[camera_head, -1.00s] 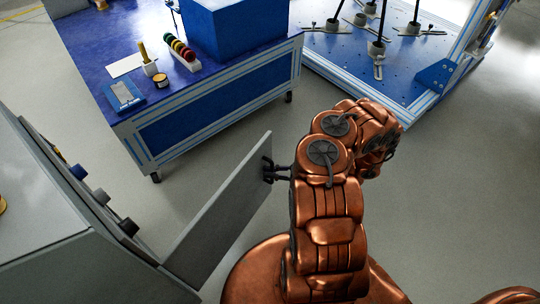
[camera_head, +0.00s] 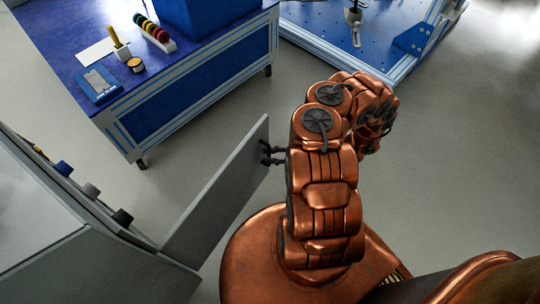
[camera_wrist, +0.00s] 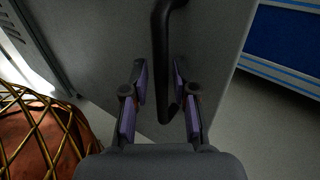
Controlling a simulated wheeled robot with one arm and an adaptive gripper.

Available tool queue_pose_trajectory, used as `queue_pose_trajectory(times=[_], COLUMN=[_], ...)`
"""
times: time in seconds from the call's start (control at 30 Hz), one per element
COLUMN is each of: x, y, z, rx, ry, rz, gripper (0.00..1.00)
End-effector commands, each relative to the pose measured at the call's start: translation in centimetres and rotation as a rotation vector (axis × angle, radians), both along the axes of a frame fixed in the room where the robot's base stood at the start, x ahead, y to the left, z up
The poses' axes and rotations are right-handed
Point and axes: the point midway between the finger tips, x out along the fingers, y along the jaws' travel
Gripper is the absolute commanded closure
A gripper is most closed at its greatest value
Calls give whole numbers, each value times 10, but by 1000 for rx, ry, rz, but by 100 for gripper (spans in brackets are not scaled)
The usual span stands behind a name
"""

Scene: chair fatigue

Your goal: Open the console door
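The grey console (camera_head: 40,255) stands at the lower left in the head view. Its flat grey door (camera_head: 215,190) is swung well out, roughly square to the console. The door's panel also fills much of the wrist view (camera_wrist: 90,50). In the wrist view the black bar handle (camera_wrist: 163,60) on the door lies between the fingers of my gripper (camera_wrist: 162,85). The fingers are apart, with the handle nearer the right one; contact is unclear. In the head view my gripper (camera_head: 272,154) is at the door's outer edge, and my arm hides part of it.
A blue workbench (camera_head: 190,100) with a blue box, a tablet and small items stands beyond the door. A blue platform (camera_head: 340,40) is at the top. Dark knobs (camera_head: 122,217) line the console edge. Grey floor (camera_head: 460,170) is clear to the right.

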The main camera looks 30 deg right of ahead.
Motion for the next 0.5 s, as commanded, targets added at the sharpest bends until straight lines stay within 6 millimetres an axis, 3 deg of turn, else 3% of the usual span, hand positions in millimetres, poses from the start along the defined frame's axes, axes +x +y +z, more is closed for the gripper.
queue_pose_trajectory(times=[0.37, 0.5], x=[-1, -5], y=[1, -7], z=[0, -1], rx=[3, -1], ry=[1, 1], rz=[5, 3], gripper=[61, 61])
